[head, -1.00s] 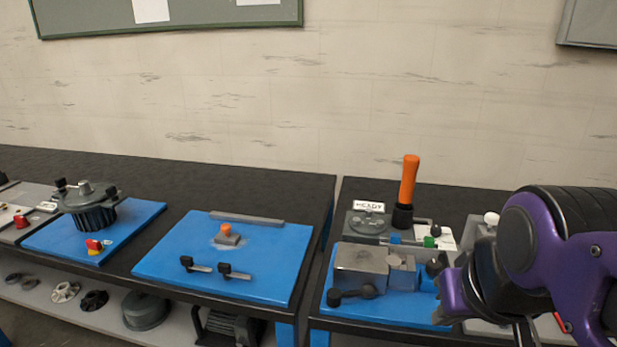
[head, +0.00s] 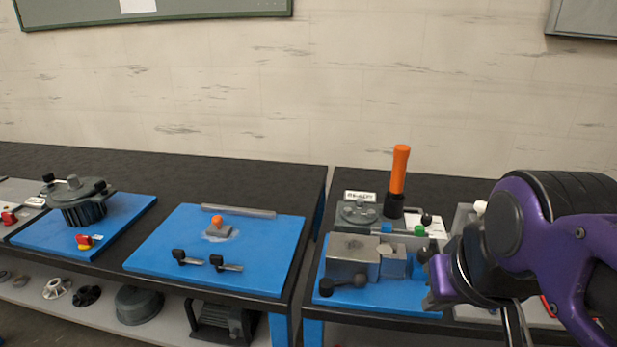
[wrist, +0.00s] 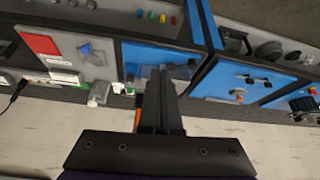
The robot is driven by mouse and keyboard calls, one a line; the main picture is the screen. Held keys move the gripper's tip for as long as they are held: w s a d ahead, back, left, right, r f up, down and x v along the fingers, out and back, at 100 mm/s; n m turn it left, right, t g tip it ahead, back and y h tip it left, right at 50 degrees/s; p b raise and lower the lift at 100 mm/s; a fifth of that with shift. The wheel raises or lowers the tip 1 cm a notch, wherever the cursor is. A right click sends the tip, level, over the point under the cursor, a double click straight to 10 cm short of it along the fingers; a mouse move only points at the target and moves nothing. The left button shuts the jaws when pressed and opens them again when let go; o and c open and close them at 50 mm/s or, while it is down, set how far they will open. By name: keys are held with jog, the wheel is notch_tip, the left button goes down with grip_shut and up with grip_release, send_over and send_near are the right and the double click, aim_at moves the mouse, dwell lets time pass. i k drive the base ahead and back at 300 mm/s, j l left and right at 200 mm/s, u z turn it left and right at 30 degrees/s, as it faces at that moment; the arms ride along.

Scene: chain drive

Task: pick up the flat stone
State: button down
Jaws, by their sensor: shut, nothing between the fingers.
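I cannot make out for certain which thing is the flat stone. A long flat grey bar (head: 238,211) lies along the back edge of the middle blue plate (head: 165,250). Small dark flattish pieces (head: 20,281) lie on the lower shelf at far left, too small to identify. My gripper hangs at the right in the head view, with its fingers (head: 514,325) pointing down in front of the right table and partly cut off by the frame. In the wrist view its two fingers (wrist: 158,85) are together and empty.
The right table holds a grey vise-like block (head: 352,260), an orange-handled tool (head: 398,170) and small coloured parts. A dark finned housing (head: 83,205) stands on the left blue plate. A dome (head: 138,305) and a motor-like part (head: 220,320) sit on the lower shelf. A gap separates the tables.

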aim_at(215, 229)
jog(key=k+j, duration=0.15)
jog(key=j, duration=0.15)
jog(key=k+j+u, duration=0.1)
jog(key=j, duration=0.2)
jog(key=j+u, duration=0.15)
jog(key=j, duration=0.7)
jog(key=k, duration=0.05)
